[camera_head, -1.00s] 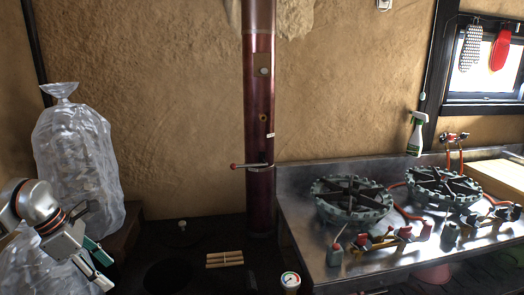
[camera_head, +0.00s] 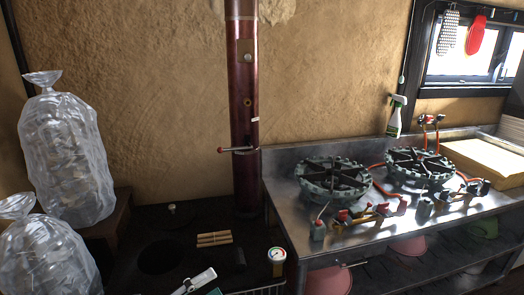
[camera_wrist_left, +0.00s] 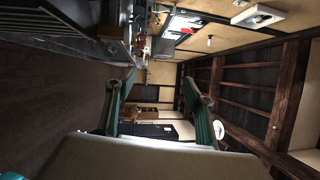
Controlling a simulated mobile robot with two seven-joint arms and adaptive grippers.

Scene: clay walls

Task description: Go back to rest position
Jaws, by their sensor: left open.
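Only a small part of my left gripper (camera_head: 198,284) shows at the bottom edge of the head view, as a pale link and a bit of green. In the left wrist view the left gripper (camera_wrist_left: 160,88) is open. Its two green-padded fingers stand apart with nothing between them, and the room lies behind them. My right gripper is not in view.
A dark stove top (camera_head: 195,262) with a bundle of sticks (camera_head: 214,239) and a gauge (camera_head: 277,255) lies near the left gripper. Clear bags (camera_head: 62,150) stand left. A dark red pipe (camera_head: 245,120) rises behind. A steel counter (camera_head: 290,195) holds two burners (camera_head: 333,178).

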